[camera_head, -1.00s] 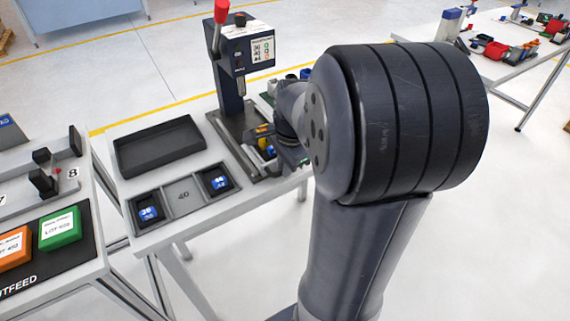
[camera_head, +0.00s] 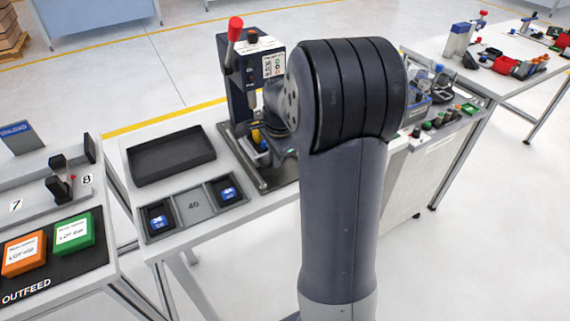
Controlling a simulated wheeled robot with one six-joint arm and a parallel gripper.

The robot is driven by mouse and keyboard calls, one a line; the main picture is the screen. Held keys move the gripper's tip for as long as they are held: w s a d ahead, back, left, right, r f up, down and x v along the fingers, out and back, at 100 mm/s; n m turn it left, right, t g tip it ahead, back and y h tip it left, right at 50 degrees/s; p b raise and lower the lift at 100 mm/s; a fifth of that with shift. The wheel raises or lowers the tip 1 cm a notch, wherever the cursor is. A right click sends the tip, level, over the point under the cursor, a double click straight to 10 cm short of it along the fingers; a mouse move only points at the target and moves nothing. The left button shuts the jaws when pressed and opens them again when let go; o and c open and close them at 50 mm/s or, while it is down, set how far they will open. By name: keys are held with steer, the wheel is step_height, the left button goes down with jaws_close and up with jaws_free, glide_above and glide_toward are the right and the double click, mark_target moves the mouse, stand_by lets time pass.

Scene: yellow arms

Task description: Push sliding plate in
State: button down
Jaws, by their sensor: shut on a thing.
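A dark press (camera_head: 246,75) with a red-knobbed lever (camera_head: 235,29) stands on the white table. Its metal base (camera_head: 258,182) reaches toward the front of the table. The sliding plate (camera_head: 262,158) is low in the press, and little of it shows behind my arm. A yellow part (camera_head: 257,137) and some blue show there. My gripper (camera_head: 268,152) is at the front of the press at plate height, mostly hidden by my arm. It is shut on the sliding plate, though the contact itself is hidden.
A black empty tray (camera_head: 171,157) and a grey holder marked 40 (camera_head: 193,205), with blue-labelled pieces in its end pockets, lie left of the press. The outfeed table (camera_head: 60,285) is at the far left. Another bench with small parts (camera_head: 440,112) is behind my arm.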

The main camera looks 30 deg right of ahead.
steer(key=shift+w+r+p, duration=0.1)
steer(key=shift+w+p, duration=0.35)
steer(key=shift+w, duration=1.6)
steer(key=c, duration=1.5)
jaws_free()
steer(key=shift+w, duration=0.1)
steer(key=r, duration=0.3)
steer(key=s+r, duration=0.1)
steer(key=r, duration=0.3)
steer(key=s+r, duration=0.1)
steer(key=r, duration=0.2)
steer(key=shift+r, duration=0.25)
